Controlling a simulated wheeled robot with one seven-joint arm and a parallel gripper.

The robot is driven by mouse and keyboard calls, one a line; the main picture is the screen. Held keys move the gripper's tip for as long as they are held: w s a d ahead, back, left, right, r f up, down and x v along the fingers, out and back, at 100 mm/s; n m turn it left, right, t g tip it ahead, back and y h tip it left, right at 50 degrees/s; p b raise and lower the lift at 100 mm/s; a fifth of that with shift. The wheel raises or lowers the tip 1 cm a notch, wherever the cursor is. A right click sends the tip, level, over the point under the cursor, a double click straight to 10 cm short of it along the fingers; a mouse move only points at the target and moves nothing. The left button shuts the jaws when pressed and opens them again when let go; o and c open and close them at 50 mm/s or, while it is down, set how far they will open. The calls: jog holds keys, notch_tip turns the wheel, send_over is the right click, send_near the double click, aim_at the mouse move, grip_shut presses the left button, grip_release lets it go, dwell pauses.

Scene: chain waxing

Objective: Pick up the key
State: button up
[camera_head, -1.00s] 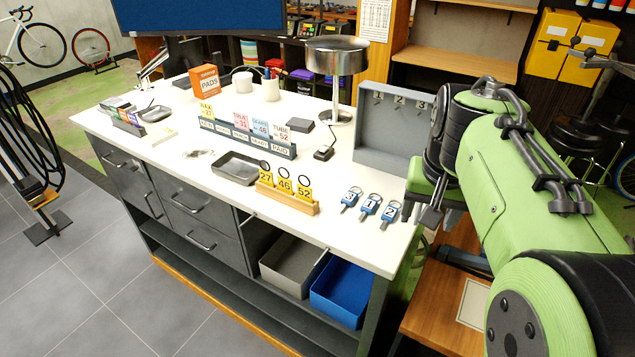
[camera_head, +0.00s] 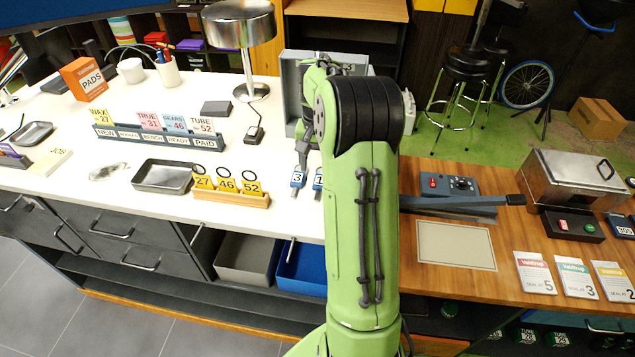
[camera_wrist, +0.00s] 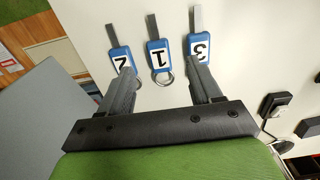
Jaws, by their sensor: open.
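Three keys with blue number tags lie on the white countertop. Key 3 (camera_head: 298,178) and key 1 (camera_head: 318,179) show in the head view; key 2 is hidden behind my arm. In the wrist view, key 2 (camera_wrist: 121,59), key 1 (camera_wrist: 158,54) and key 3 (camera_wrist: 201,45) lie in a row. My gripper (camera_wrist: 165,78) is open and empty, its fingers apart on either side of key 1's ring. The fingers overlap the ring ends of keys 2 and 3 in the picture. My gripper (camera_head: 303,148) is just behind the keys in the head view; its height is unclear.
A grey key board (camera_head: 291,75) stands behind the keys. A wooden holder (camera_head: 232,198) with yellow tags and a dark tray (camera_head: 165,176) are to the left. A lamp (camera_head: 240,28) stands behind. A wooden bench (camera_head: 480,230) is to the right.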

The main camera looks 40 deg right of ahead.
aim_at(319, 183)
notch_tip(319, 183, down, 5)
jog(key=shift+s+f, duration=0.1)
jog(key=shift+s, duration=0.05)
jog(key=shift+f, duration=0.2)
jog(key=c, duration=1.1)
notch_tip(319, 183, up, 10)
jog(key=shift+r+p, duration=0.1)
jog(key=shift+p, duration=0.25)
